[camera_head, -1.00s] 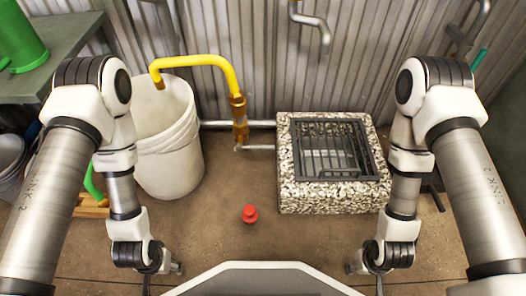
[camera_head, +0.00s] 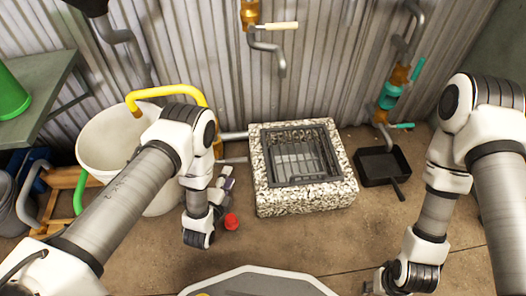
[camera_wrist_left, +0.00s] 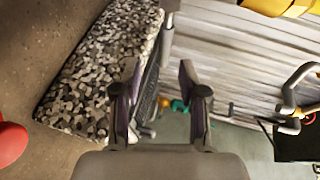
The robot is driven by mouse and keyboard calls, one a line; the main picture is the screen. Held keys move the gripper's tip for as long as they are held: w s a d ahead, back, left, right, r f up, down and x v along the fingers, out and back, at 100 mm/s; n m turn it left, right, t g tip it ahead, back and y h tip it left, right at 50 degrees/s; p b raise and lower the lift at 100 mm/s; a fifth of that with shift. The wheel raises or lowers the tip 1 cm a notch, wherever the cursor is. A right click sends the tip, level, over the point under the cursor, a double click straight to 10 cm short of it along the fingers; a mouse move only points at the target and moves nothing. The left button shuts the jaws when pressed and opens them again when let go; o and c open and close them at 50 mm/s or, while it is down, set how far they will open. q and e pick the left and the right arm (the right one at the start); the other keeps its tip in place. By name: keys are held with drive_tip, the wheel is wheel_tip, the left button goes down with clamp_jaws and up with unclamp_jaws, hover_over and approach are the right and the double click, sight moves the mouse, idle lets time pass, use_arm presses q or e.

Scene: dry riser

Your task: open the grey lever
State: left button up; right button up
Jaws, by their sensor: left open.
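The grey lever (camera_head: 236,160) sticks out to the right from low on the yellow pipe's (camera_head: 170,92) fitting, between the white bucket and the speckled stone basin. It also shows at the top of the left wrist view (camera_wrist_left: 167,38), ahead of the fingers. My left gripper (camera_head: 225,184) is open and close below the lever in the head view; its fingers stand apart in the left wrist view (camera_wrist_left: 158,72), with nothing held. My forearm hides much of the pipe's fitting. My right gripper (camera_head: 368,287) is at the bottom edge, mostly cut off, far from the lever.
The stone basin (camera_head: 262,192) with a dark grate stands right of the lever. The white bucket (camera_head: 100,145) is behind my left arm. A red object (camera_head: 231,221) lies on the floor near my gripper. A cream lever (camera_head: 280,26), teal lever (camera_head: 403,126) and black pan (camera_head: 380,168) are farther right.

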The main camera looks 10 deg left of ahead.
sight(237, 159)
use_arm(q)
drive_tip(key=shift+m, duration=0.3)
drive_tip(key=b+x, duration=0.1)
drive_tip(key=x, duration=0.1)
drive_tip(key=b+x, duration=0.2)
drive_tip(key=x, duration=0.1)
drive_tip(key=b+x, duration=0.1)
drive_tip(key=x, duration=0.1)
drive_tip(key=shift+w+d+r+b, duration=0.1)
drive_tip(key=shift+w+d+b, duration=0.2)
drive_tip(key=shift+b, duration=0.1)
drive_tip(key=shift+w, duration=0.25)
drive_tip(key=shift+r, duration=0.15)
clamp_jaws()
